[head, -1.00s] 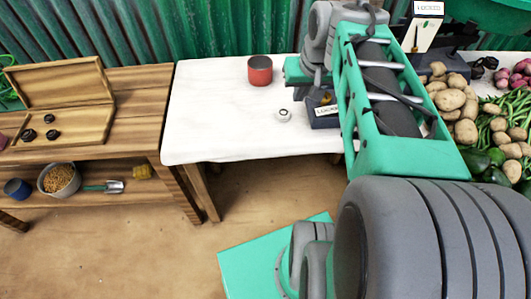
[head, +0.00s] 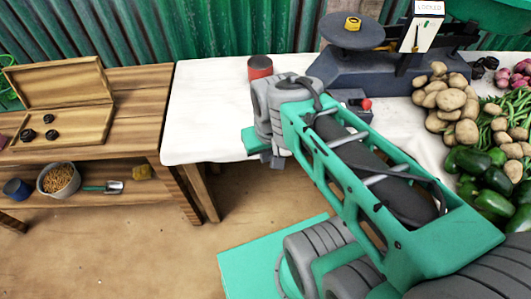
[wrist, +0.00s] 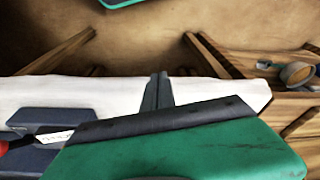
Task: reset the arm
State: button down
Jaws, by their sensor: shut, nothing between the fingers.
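My arm reaches over the front edge of the white-covered table (head: 205,120) in the head view. My gripper (wrist: 160,88) shows in the wrist view as a dark pair of fingers pressed together and empty. In the head view the wrist hangs at the table's front edge and largely hides the fingers. The wrist view looks down past the table edge to the floor.
A red cup (head: 260,66) stands just behind my wrist. A dark balance (head: 390,75) bears a yellow weight (head: 352,23) on its pan. Potatoes (head: 455,110) and green peppers (head: 490,185) lie at right. A wooden shelf (head: 130,110) stands left. The table's left part is clear.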

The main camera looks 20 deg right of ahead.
dwell(0.3)
jog(key=w+p+v, duration=0.2)
jog(key=p+v, duration=0.6)
jog(key=v, duration=0.1)
jog(key=w+p+v, duration=0.2)
jog(key=p+v, duration=0.6)
jog(key=v, duration=0.1)
jog(key=shift+w+a+r+t+p, duration=0.2)
jog(key=shift+a+r+t+p, duration=0.15)
jog(key=shift+r, duration=0.35)
